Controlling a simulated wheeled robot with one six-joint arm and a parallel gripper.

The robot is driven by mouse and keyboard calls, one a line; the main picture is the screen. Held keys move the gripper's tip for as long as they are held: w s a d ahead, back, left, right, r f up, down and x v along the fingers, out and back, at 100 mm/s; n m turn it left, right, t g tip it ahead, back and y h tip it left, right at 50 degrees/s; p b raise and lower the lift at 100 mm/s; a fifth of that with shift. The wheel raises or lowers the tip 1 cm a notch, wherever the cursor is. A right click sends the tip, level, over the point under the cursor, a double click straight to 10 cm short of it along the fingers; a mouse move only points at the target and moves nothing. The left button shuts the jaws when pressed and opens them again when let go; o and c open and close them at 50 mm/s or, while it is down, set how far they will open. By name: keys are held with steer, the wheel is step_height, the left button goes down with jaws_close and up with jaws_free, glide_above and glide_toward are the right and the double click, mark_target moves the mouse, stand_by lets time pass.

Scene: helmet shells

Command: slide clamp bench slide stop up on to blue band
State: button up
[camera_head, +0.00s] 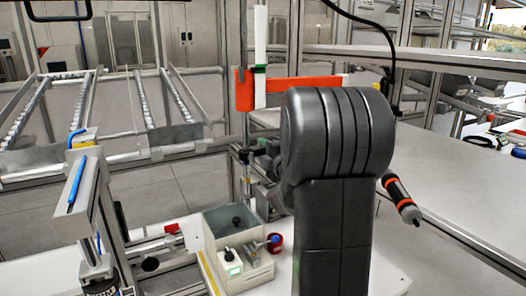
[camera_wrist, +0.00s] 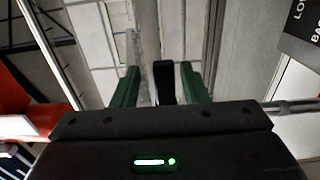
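In the wrist view my gripper (camera_wrist: 160,72) has two green fingers standing apart. A black upright piece (camera_wrist: 164,84) shows between them, with gaps on both sides, in line with a grey post (camera_wrist: 148,30). I cannot tell whether this piece is the slide stop or how far away it is. In the head view my arm blocks most of the gripper. A pale upright unit with a blue strip (camera_head: 76,186) stands at the left. I cannot tell whether this strip is the blue band.
An orange-red bar (camera_head: 290,92) crosses behind my arm, beside a white upright strip (camera_head: 261,38). A grey open box (camera_head: 232,222) with knobs stands on the low white bench, beside a red cup (camera_head: 275,243). A grey table (camera_head: 450,180) is at right.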

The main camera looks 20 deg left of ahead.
steer(key=v, duration=1.3)
steer(key=shift+b, duration=0.45)
steer(key=p+x, duration=0.1)
steer(key=x, duration=1.2)
steer(key=shift+w+a, duration=0.1)
steer(key=shift+a, duration=0.05)
steer(key=shift+w+a+f, duration=0.15)
steer(key=shift+f, duration=0.55)
steer(key=shift+d, duration=0.2)
